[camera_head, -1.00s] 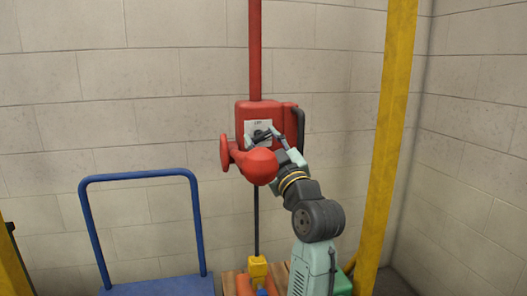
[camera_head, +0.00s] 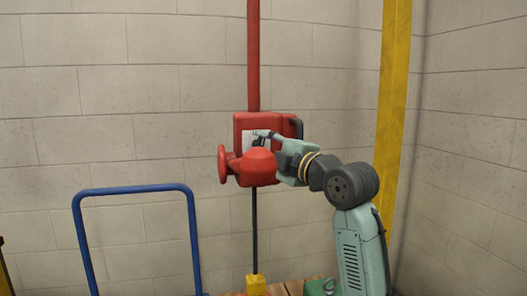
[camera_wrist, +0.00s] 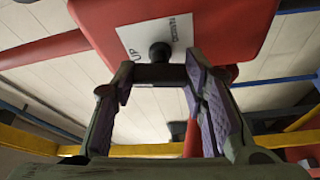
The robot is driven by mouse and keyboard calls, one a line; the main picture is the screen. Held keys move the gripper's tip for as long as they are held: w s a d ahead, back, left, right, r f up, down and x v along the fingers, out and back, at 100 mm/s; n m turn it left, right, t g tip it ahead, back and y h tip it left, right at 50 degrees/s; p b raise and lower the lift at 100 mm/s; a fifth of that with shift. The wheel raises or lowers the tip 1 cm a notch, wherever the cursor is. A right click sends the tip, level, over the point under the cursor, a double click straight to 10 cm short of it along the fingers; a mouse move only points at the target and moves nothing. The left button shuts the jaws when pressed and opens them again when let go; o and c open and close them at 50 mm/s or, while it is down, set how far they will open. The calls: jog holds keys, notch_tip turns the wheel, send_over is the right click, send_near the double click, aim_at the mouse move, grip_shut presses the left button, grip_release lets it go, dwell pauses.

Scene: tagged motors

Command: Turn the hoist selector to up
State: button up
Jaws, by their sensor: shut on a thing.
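The red hoist (camera_head: 243,125) hangs on a red vertical pole before the wall, with a white label plate (camera_head: 249,141) on its front. In the wrist view the label plate (camera_wrist: 148,40) reads "UP" near one edge, with another word farther along that is hard to read. The black hoist selector (camera_wrist: 160,52) has a round hub over the plate, and its dark bar lies across between my fingertips. My gripper (camera_wrist: 160,75), with purple finger pads, is shut on this bar. In the head view my gripper (camera_head: 262,137) is small at the plate, and the selector is hard to make out.
A rounded red motor housing with a flange (camera_head: 223,164) stands out below the plate, close to my arm. A dark rod (camera_head: 254,225) hangs down to a yellow block (camera_head: 256,284). A blue cart handle (camera_head: 135,189) is at left, a yellow post (camera_head: 390,110) at right.

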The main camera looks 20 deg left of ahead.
jog(key=shift+n+g+h, duration=0.4)
jog(key=shift+n, duration=0.7)
jog(key=o, duration=0.9)
jog(key=v, duration=1.2)
